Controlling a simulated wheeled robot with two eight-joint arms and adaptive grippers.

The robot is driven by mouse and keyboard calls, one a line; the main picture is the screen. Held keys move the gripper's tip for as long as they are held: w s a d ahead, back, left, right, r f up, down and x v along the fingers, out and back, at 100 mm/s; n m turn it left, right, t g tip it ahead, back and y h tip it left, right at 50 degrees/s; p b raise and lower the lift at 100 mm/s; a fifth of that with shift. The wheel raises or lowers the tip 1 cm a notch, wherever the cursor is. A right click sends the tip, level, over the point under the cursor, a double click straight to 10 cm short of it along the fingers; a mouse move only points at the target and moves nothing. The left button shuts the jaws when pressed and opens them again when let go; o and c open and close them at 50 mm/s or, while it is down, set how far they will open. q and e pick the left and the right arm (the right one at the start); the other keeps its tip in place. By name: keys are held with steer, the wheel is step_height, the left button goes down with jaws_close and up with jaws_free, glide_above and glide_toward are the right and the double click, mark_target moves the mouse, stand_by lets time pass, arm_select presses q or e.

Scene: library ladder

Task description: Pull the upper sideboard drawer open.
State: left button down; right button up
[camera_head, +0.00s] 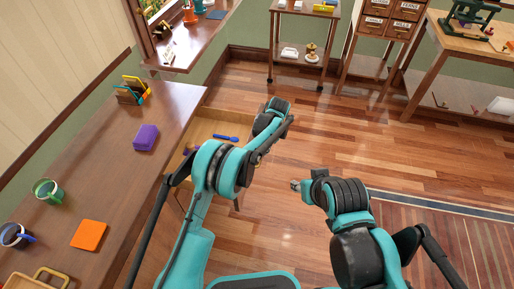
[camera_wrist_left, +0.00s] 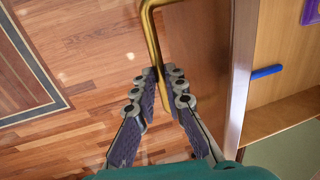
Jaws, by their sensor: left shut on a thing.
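The upper drawer stands out from the sideboard (camera_head: 150,190), its pale wooden inside (camera_head: 205,128) showing in the head view. In the left wrist view, the drawer's brown front (camera_wrist_left: 200,50) carries a brass bar handle (camera_wrist_left: 151,35). My left gripper (camera_wrist_left: 160,84) is shut on this handle, its fingers on either side of the bar. In the head view my left arm covers part of the drawer and hides the handle and fingers. My right gripper (camera_head: 298,186) hangs over the floor right of the drawer, apart from it; its finger gap is too small to judge.
A blue object (camera_head: 225,138) lies in the drawer. The sideboard top holds a purple block (camera_head: 146,137), an orange square (camera_head: 89,235), mugs and a letter rack (camera_head: 132,91). A trolley (camera_head: 300,50) stands at the back. The wooden floor (camera_head: 330,130) right of the drawer is clear.

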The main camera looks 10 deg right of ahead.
arm_select(q)
steer(key=shift+d, duration=0.1)
steer(key=c, duration=1.6)
jaws_free()
steer(key=shift+o, duration=0.2)
step_height(320, 180, up, 12)
steer(key=d, duration=0.2)
steer(key=shift+s+f, duration=0.15)
steer(key=shift+s, duration=0.3)
steer(key=shift+d, duration=0.1)
